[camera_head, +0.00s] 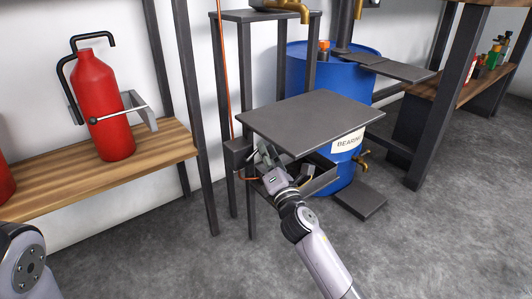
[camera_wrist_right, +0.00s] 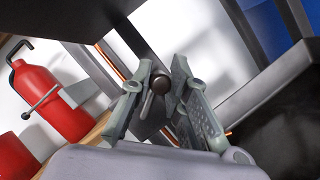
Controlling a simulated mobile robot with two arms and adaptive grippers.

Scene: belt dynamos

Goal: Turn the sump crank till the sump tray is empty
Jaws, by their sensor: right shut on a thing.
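My right gripper (camera_head: 268,160) reaches under the front left edge of a flat grey plate (camera_head: 310,118). In the right wrist view its two fingers (camera_wrist_right: 160,78) stand on either side of a dark round knob with a short pale lever, which looks like the sump crank (camera_wrist_right: 161,85). The gripper is shut on it. In the head view my gripper hides the crank. A dark open-topped box, which looks like the sump tray (camera_head: 325,182), sits under the plate, right of the gripper. Its contents cannot be made out. My left gripper is out of view.
A blue barrel (camera_head: 300,72) with a label and brass tap (camera_head: 362,160) stands behind the plate. A dark slab (camera_head: 360,200) lies on the floor at right. A red fire extinguisher (camera_head: 103,105) stands on a wooden shelf (camera_head: 165,150) at left. The floor in front is clear.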

